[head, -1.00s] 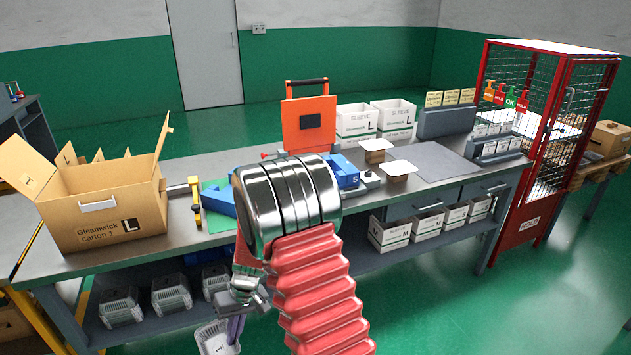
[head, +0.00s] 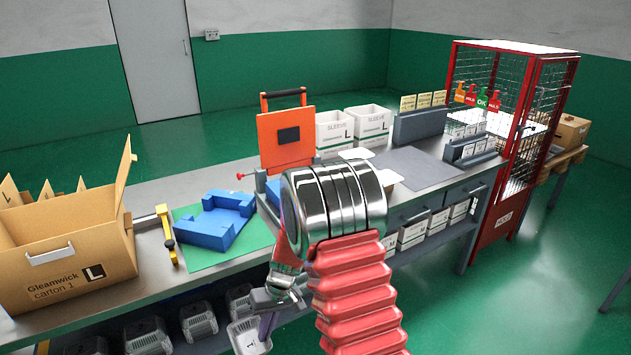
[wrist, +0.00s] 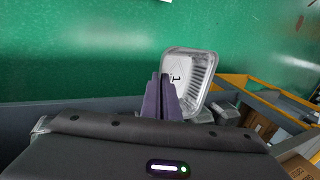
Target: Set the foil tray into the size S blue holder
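The foil tray (head: 250,338) hangs from my gripper (head: 265,325) in front of the bench, below its top. In the wrist view the silver tray (wrist: 196,72) is tilted, with its rim at the purple fingers (wrist: 164,92), which are close together on it. A blue holder (head: 272,190) sits at the orange-lidded press, mostly hidden behind my arm; its S mark showed earlier and is now covered. Another blue holder (head: 213,222), empty, lies on the green mat (head: 250,246); I cannot read a size on it.
The press's orange lid (head: 285,155) stands open. An open carton (head: 65,250) is at the left, and a yellow clamp-like tool (head: 165,235) stands beside the mat. Sleeve boxes (head: 367,125) stand behind. Several foil trays (head: 197,320) sit on the lower shelf. A red cage (head: 515,140) is at the right.

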